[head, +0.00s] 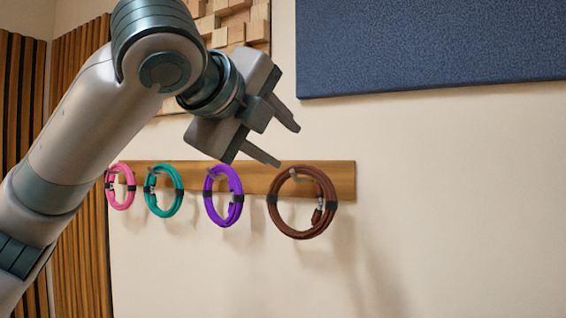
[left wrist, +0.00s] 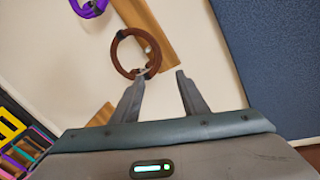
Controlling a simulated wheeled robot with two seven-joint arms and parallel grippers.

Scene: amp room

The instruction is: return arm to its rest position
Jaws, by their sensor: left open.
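My left gripper (head: 278,138) is raised in front of the wall, above and to the left of the brown cable coil in the head view. Its two fingers are apart with nothing between them; they also show in the left wrist view (left wrist: 157,90). The brown coil (head: 328,188) hangs on a peg at the right part of a wooden rail (head: 345,180), and it also shows beyond the fingertips in the left wrist view (left wrist: 116,55). My left arm comes in from the left, bent at the elbow. My right gripper is not in view.
Purple (head: 208,195), teal (head: 178,198) and pink (head: 130,190) coils hang along the rail to the left. A blue acoustic panel (head: 430,45) is at upper right, a wooden block diffuser (head: 238,28) behind my arm. The wall at lower right is bare.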

